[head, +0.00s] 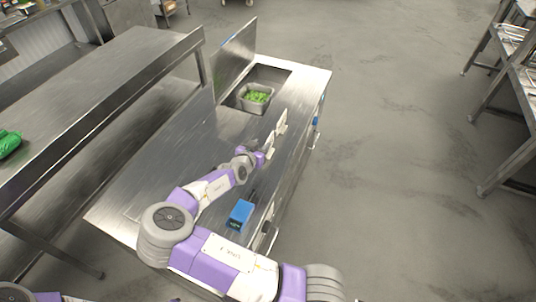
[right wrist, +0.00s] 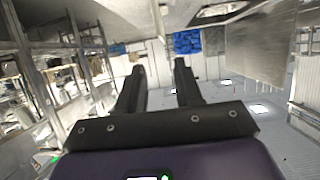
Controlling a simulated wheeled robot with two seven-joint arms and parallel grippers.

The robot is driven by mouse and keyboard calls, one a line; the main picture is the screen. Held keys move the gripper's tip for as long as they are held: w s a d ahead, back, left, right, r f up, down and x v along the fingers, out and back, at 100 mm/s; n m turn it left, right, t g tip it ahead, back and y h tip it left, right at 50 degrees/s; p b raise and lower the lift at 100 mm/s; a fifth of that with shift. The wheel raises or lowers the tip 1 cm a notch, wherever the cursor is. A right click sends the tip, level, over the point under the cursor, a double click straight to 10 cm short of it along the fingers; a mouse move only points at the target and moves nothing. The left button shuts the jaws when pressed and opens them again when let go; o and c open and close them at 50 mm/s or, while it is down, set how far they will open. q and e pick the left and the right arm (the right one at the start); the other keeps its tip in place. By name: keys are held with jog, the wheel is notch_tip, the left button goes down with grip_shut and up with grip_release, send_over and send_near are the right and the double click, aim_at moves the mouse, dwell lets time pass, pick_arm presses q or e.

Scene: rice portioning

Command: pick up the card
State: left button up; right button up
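My right gripper (head: 266,151) is above the right part of the steel counter in the head view, at the end of my purple and white arm. In the right wrist view its two dark fingers (right wrist: 160,75) stand apart, with nothing held between them. A small pale flat piece (head: 282,123) shows upright just beyond the gripper in the head view. It may be the card, but it is too small to tell, and I cannot tell if it touches the gripper. My left gripper is out of view.
The steel counter (head: 150,185) holds a blue box (head: 240,213) near its right edge, close to my arm. A metal pan of green food (head: 257,96) sits in a well at the far end, beside a raised steel panel (head: 235,58). Open floor (head: 400,150) lies to the right.

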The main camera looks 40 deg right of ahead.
notch_tip(320, 180, down, 3)
jog(key=shift+w+r+b, duration=0.1)
jog(key=shift+w+b, duration=0.05)
jog(key=shift+b, duration=0.75)
jog(key=shift+w+d+f, duration=0.2)
jog(key=shift+d+f, duration=0.05)
jog(key=shift+d, duration=0.3)
jog(key=x, duration=0.6)
jog(key=shift+w+d, duration=0.1)
jog(key=shift+w, duration=0.2)
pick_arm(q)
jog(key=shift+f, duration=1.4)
pick_arm(e)
jog(key=shift+r, duration=0.1)
grip_shut()
